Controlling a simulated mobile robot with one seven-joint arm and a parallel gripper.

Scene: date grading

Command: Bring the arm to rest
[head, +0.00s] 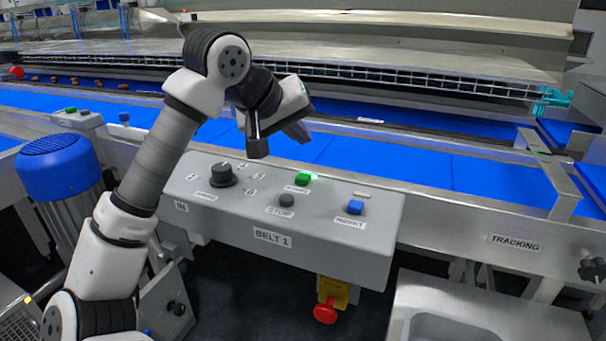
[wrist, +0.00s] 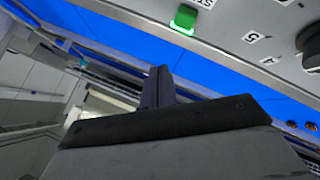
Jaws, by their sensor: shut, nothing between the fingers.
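My gripper (head: 258,147) is in the air above the grey BELT 1 control box (head: 330,240) in the head view, its dark fingers shut and empty. It is apart from the controls, between the black rotary knob (head: 222,174) and the lit green button (head: 303,178). In the wrist view, the shut fingers (wrist: 157,85) show at the centre, with the green button (wrist: 184,18) beyond them near the top. My arm is bent, rising from the lower left of the head view.
A red emergency knob (head: 325,312) hangs below. Blue belts (head: 400,160) run behind. A blue-capped motor (head: 58,165) stands left, a steel basin (head: 490,310) at lower right.

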